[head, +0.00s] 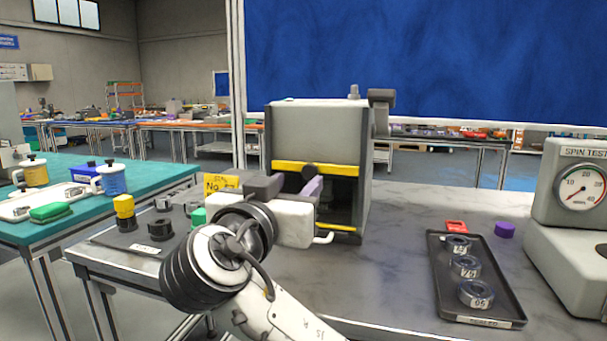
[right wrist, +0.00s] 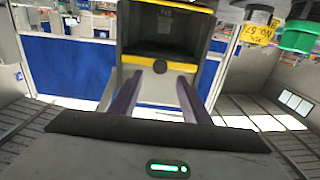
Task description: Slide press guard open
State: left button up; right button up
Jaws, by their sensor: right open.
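The press (head: 318,130) is a grey box on the grey bench. Its guard is a grey front panel with a yellow lower edge (head: 285,166) and a round dark knob (head: 308,171). The guard's edge stands above a dark opening (head: 345,205), with a second yellow strip at the opening's bottom. My right gripper (head: 298,182) is at the front of the press, its purple fingers apart. In the right wrist view, the knob (right wrist: 160,67) appears between the open fingertips (right wrist: 159,78); I cannot tell whether they touch it. My left gripper is not in view.
A black tray (head: 434,262) with several ring parts lies on the right, beside a dial tester (head: 570,235). A purple cap (head: 505,229) and a red part (head: 456,226) lie behind the tray. Small black, yellow and green parts stand left of my arm.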

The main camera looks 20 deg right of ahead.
aim_at(309, 173)
jog(key=x, duration=0.6)
jog(key=shift+d, duration=0.1)
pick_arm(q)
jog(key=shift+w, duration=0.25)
pick_arm(e)
jog(key=shift+w, duration=0.15)
jog(key=shift+c, duration=0.5)
